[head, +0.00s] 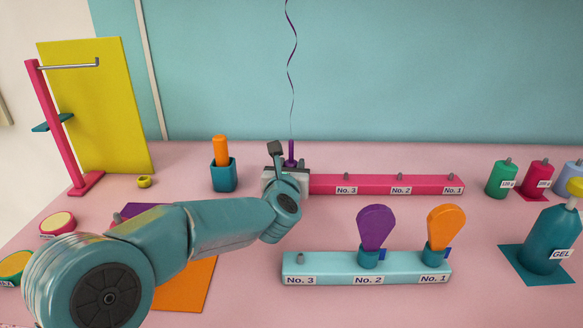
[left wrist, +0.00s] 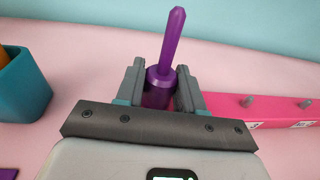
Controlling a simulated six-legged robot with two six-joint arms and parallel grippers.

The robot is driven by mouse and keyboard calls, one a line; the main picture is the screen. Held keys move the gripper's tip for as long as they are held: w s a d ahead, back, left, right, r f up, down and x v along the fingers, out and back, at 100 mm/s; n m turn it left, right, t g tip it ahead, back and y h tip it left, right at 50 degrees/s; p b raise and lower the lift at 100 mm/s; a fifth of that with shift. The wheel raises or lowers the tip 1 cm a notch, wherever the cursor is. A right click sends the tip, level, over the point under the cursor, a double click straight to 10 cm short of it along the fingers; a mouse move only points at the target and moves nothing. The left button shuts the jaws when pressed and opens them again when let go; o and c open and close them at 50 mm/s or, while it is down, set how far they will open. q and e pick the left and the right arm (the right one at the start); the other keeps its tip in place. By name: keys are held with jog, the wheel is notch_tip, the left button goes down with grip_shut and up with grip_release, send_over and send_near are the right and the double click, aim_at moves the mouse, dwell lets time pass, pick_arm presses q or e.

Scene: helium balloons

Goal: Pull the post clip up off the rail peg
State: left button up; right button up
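The purple post clip (head: 291,152) stands upright near the left end of the pink rail (head: 325,184), with a purple ribbon (head: 291,60) rising from it out of the head view. In the left wrist view the clip (left wrist: 159,85) shows a thin post on a wider round collar. My left gripper (left wrist: 160,88) has a finger against each side of the collar, with no clear gap. In the head view my left gripper (head: 287,180) covers that rail end. The peg under the clip is hidden, so I cannot tell whether the clip is seated. My right gripper is not in view.
The pink rail shows several bare pegs (head: 346,177). A teal cup (head: 223,176) with an orange post stands left of my gripper. In front, a turquoise rail (head: 320,268) carries purple and orange teardrop pieces. Weights (head: 500,182) and a GEL bottle (head: 548,240) stand at right.

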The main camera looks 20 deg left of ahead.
aim_at(291, 141)
pick_arm(q)
jog(key=shift+c, duration=1.2)
jog(key=shift+r, duration=0.1)
jog(key=shift+r+p, duration=0.65)
jog(key=shift+r, duration=0.35)
jog(key=shift+r+p, duration=2)
jog(key=shift+r, duration=0.9)
